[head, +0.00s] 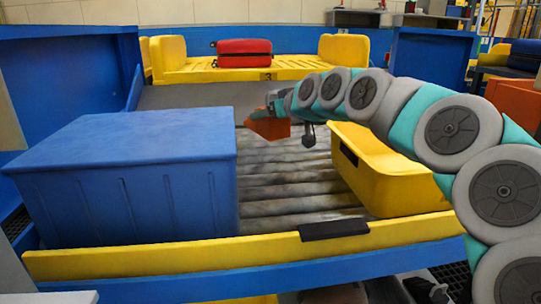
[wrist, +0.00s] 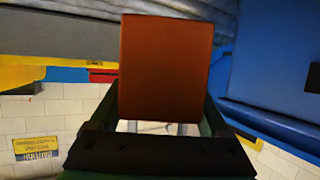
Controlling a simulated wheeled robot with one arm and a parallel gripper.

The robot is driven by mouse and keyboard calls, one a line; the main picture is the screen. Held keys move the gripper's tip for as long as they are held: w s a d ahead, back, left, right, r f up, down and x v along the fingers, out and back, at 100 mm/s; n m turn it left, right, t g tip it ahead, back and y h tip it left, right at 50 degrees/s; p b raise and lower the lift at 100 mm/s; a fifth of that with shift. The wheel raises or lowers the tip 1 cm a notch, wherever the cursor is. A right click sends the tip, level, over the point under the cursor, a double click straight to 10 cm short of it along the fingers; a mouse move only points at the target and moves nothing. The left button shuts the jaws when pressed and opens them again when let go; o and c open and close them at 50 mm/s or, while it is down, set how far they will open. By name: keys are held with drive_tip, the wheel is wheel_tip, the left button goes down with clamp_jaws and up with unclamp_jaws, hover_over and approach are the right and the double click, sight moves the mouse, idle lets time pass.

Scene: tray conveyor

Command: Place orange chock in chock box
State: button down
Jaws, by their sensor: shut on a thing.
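My gripper (head: 268,112) reaches in from the right over the rollers and is shut on the orange chock (head: 270,129). The chock hangs above the conveyor, between a large blue box (head: 140,185) on the left and a yellow bin (head: 415,190) on the right. In the wrist view the orange chock (wrist: 165,65) fills the middle, held by my gripper (wrist: 160,120), and hides what is behind it. The blue box has a flat top that looks closed. The yellow bin looks open, but its inside is mostly hidden. No label shows which one is the chock box.
The roller conveyor (head: 290,180) is bare between the box and the bin. A yellow rail (head: 250,252) with a black pad (head: 334,229) runs along the front. At the back, a yellow tray (head: 300,70) carries a red case (head: 244,53). Blue side walls (head: 70,75) flank the line.

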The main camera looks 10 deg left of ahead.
drive_tip(key=shift+w+a+f, duration=0.15)
drive_tip(key=shift+f, duration=0.05)
wheel_tip(320, 180, down, 10)
drive_tip(key=shift+r+b, duration=0.15)
drive_tip(key=shift+b, duration=0.25)
drive_tip(key=shift+r, duration=0.1)
unclamp_jaws()
